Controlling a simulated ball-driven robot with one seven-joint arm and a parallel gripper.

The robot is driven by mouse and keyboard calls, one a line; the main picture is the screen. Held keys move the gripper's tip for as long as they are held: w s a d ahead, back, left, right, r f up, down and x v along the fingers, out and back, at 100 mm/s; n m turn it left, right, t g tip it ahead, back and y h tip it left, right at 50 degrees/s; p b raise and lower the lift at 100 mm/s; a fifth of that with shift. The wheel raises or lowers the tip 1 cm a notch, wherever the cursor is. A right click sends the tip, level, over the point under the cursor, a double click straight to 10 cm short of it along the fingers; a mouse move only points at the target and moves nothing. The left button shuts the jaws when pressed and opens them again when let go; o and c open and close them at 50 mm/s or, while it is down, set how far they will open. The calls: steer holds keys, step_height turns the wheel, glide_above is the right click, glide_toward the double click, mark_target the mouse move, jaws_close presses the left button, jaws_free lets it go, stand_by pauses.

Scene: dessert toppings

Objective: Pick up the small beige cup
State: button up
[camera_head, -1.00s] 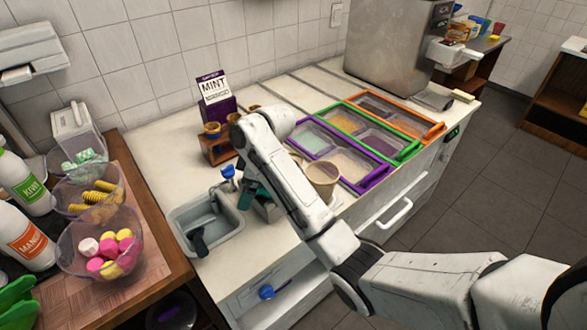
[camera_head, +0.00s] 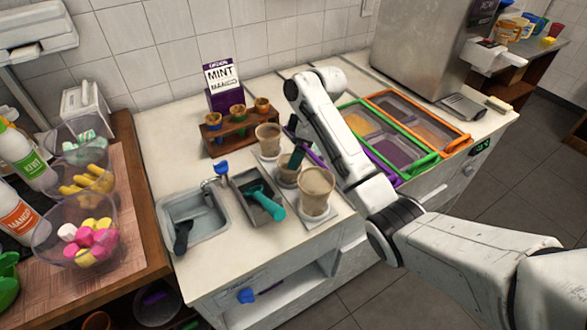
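Three beige cups stand in a row on white squares on the counter. The back cup (camera_head: 268,139) and the large front cup (camera_head: 317,185) show clearly.
A metal bin with a teal scoop (camera_head: 265,200) and a sink (camera_head: 194,215) lie left of the cups. A wooden cone rack (camera_head: 228,135) stands behind them. Green-rimmed (camera_head: 428,163) and orange-rimmed (camera_head: 455,150) topping trays lie to the right, partly behind my arm.

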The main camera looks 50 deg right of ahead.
mark_target(288, 177)
steer(key=x, duration=0.2)
steer(key=shift+w+f, duration=0.1)
steer(key=shift+f, duration=0.25)
steer(key=shift+p+x, duration=0.7)
steer(key=shift+x, duration=1.95)
steer(key=shift+w, duration=0.15)
steer(key=shift+c, duration=0.3)
steer(key=shift+r, duration=0.1)
steer(key=c, duration=0.9)
